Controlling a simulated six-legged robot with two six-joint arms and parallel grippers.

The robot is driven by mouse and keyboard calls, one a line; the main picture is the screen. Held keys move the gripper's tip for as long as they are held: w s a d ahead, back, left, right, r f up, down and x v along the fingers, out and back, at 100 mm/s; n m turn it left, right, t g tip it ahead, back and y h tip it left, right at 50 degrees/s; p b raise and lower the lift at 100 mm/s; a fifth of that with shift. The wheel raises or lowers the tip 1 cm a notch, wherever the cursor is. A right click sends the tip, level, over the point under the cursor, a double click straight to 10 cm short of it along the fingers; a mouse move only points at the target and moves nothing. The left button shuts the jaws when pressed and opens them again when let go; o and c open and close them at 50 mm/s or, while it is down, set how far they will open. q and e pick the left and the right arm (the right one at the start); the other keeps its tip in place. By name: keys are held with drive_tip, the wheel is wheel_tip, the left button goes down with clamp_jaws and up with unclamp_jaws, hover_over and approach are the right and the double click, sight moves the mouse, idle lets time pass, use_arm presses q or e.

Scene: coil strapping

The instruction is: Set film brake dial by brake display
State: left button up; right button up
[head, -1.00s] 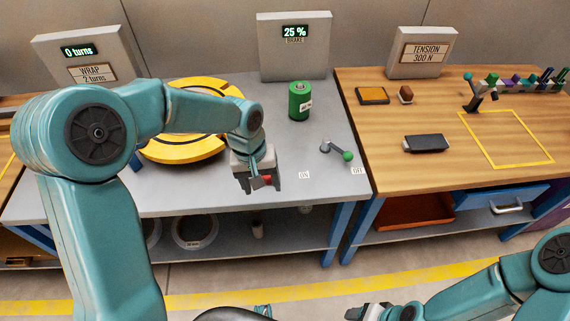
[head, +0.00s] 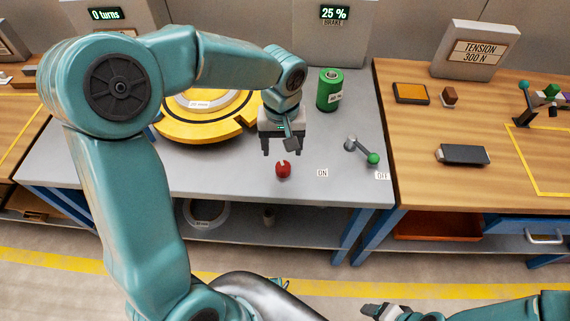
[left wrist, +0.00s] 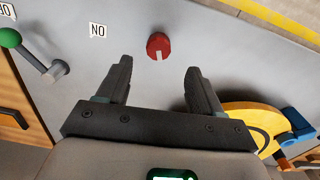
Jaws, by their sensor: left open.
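The film brake dial, a red knob (head: 283,169) with a pale pointer mark, sits near the front of the grey table. The brake display (head: 335,14) at the back of the table reads 25 %. My left gripper (head: 281,148) is open and empty, just behind the dial and apart from it. In the left wrist view, the red dial (left wrist: 159,46) lies beyond and between the open fingers (left wrist: 157,80), with its pale mark toward the gripper. My right gripper (head: 372,311) is at the bottom edge, and its jaws are too unclear to judge.
A lever with a green knob (head: 373,158) stands right of the dial, by ON and OFF labels. A green cylinder (head: 329,90) stands behind. The yellow turntable (head: 180,128) is at left. The wooden table (head: 420,130) is at right. The grey surface around the dial is clear.

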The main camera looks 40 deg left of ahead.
sight(283, 166)
use_arm(q)
wheel_tip(283, 166, down, 8)
drive_tip(key=shift+d+f+b, duration=0.1)
drive_tip(key=shift+f+b, duration=0.1)
drive_tip(key=shift+b, duration=0.2)
drive_tip(key=c, duration=1.1)
